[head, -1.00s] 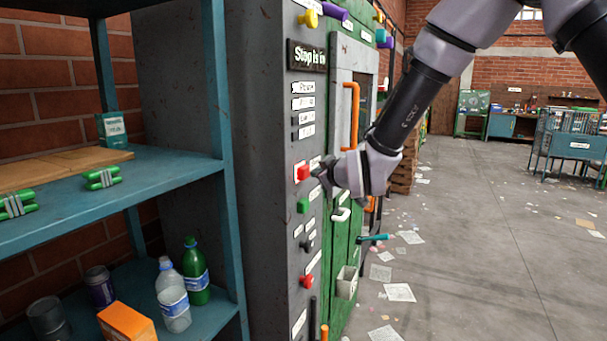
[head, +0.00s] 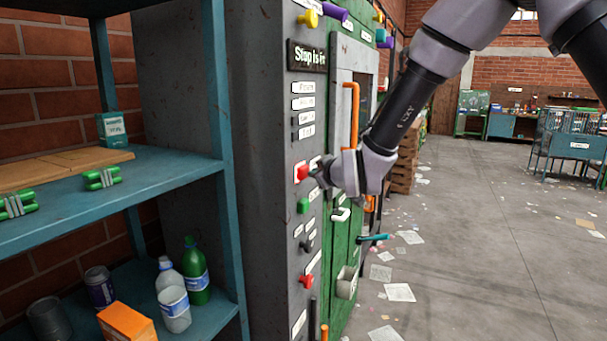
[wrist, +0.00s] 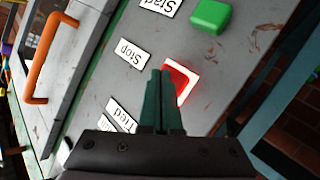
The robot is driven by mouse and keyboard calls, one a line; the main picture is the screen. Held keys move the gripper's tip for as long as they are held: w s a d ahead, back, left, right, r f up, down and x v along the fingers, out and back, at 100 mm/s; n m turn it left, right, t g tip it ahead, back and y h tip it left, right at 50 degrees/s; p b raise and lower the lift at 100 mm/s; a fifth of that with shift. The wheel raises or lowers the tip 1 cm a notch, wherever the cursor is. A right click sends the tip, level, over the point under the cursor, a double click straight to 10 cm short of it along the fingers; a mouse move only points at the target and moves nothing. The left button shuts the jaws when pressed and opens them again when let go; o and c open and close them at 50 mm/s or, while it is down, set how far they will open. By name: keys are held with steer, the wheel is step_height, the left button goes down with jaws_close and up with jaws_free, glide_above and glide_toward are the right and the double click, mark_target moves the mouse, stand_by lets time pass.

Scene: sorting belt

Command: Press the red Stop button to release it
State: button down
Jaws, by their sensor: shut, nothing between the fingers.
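The red Stop button (head: 301,173) sits on the grey front panel of the machine, and the sign above it reads "Stop is in". In the wrist view the red button (wrist: 181,80) has a bright, lit-looking edge, beside the "Stop" label (wrist: 131,53). My gripper (head: 318,176) is shut and empty, with its fingertips at the right side of the button in the head view. In the wrist view the shut fingers (wrist: 164,74) overlap the button's left part; I cannot tell whether they touch it.
A green button (head: 303,206) sits just below the red one, and a red knob (head: 306,281) is lower on the panel. An orange handle (head: 351,115) is on the door to the right. A blue shelf (head: 150,180) stands at left. The floor at right is mostly open.

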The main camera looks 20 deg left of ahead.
steer(key=shift+a, duration=0.2)
steer(key=shift+d, duration=0.15)
steer(key=shift+s+d, duration=0.1)
steer(key=shift+d, duration=0.85)
steer(key=d, duration=0.6)
steer(key=shift+s, duration=0.2)
